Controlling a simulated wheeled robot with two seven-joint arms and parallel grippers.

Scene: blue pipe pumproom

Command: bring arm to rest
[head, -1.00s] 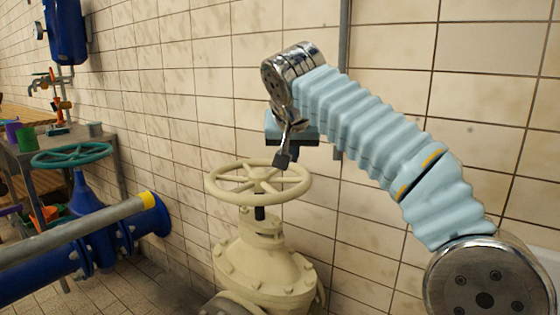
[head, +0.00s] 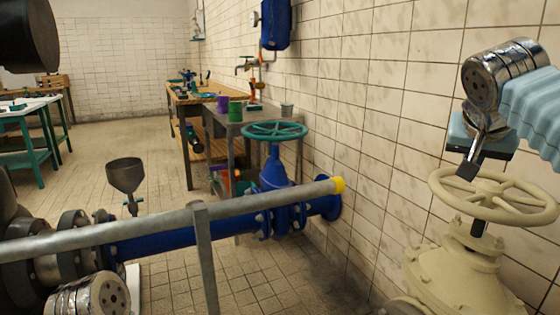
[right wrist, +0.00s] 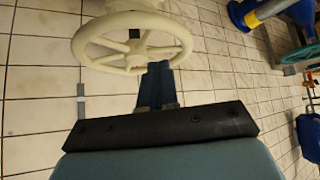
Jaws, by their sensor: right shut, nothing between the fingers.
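My right arm comes in from the right edge in the head view, in a pale blue ribbed sleeve (head: 535,105) with a chrome wrist joint. Its gripper (head: 469,166) points down and is shut and empty, beside the left rim of the cream handwheel (head: 440,188). In the right wrist view the closed dark blue fingers (right wrist: 158,72) point at the near rim of the cream handwheel (right wrist: 85,45). I cannot tell whether they touch it. My left gripper is not in view.
The cream valve body (head: 460,265) stands below its handwheel by the tiled wall. A grey rail (head: 150,225) with a yellow end crosses in front of a blue pipe (head: 155,243). A teal handwheel (head: 275,131) and workbenches are beyond.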

